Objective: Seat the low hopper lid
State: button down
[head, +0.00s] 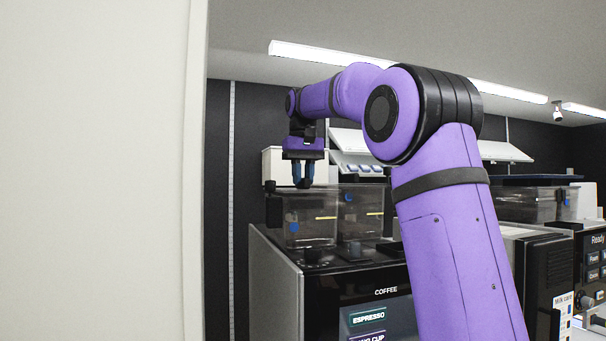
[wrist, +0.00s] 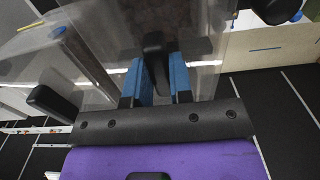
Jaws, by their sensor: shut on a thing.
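My gripper (head: 303,184) is above the top of the clear bean hoppers on the coffee machine, fingers pointing down. In the wrist view its blue fingers (wrist: 156,84) are shut on a black upright handle (wrist: 154,52). The handle belongs to a clear, see-through lid (wrist: 98,28). In the head view the held lid is hard to tell from the clear hopper (head: 310,222) below it. I cannot tell whether the lid touches the hopper rim or hangs just above it.
A second clear hopper (head: 362,208) stands beside the first. The coffee machine (head: 385,291) with its screen is below. A white box (head: 277,164) is behind the gripper. A pale panel (head: 95,170) fills the left side. Another machine with a clear hopper (head: 525,204) stands at the right.

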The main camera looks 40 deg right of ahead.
jog(key=shift+f, duration=0.4)
jog(key=shift+r, duration=0.25)
jog(key=shift+r, duration=0.75)
jog(key=c, duration=0.6)
grip_release()
